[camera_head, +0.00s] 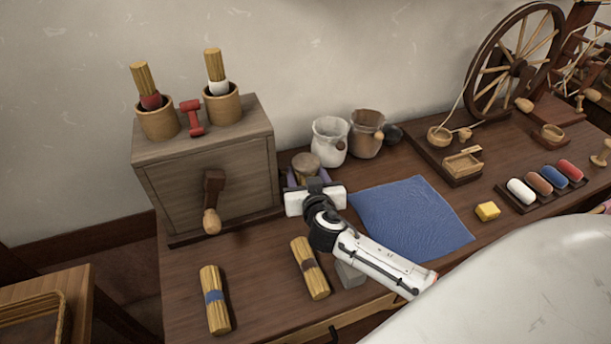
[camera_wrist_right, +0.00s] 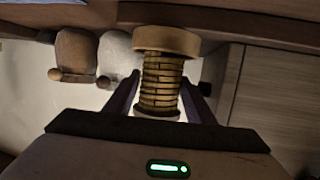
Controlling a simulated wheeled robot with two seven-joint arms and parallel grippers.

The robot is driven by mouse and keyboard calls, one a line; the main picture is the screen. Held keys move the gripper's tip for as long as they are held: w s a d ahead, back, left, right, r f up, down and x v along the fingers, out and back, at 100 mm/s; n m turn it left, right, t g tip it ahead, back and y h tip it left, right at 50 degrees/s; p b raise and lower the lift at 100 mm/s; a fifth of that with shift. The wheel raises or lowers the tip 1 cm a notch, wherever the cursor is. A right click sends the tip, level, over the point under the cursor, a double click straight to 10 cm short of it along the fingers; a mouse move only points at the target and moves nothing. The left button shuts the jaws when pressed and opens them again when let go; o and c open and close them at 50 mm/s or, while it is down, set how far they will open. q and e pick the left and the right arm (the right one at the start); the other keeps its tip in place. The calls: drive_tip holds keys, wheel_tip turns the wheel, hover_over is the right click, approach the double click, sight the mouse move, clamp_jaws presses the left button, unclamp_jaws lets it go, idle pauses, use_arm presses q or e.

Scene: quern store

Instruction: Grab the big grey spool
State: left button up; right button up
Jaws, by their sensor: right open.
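A large spool (camera_wrist_right: 162,80) with a pale wooden end disc and tan-brown winding stands between the fingers of my right gripper (camera_wrist_right: 163,92) in the right wrist view. Its colour there looks tan rather than grey. In the head view the top of the spool (camera_head: 306,163) shows just behind my right gripper (camera_head: 306,181), beside the wooden box. The gripper is open, with one finger on each side of the spool; whether either finger touches it I cannot tell. The spool's lower part is hidden by the gripper. My left gripper is not in view.
A wooden box (camera_head: 208,172) with a crank stands left, bearing two brush cups and a red spool (camera_head: 193,118). Two jugs (camera_head: 330,141) stand behind right. A blue cloth (camera_head: 411,216) lies right. Brush bundles (camera_head: 310,268) and a grey block (camera_head: 349,275) lie in front.

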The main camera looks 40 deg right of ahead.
drive_tip(key=c, duration=0.9)
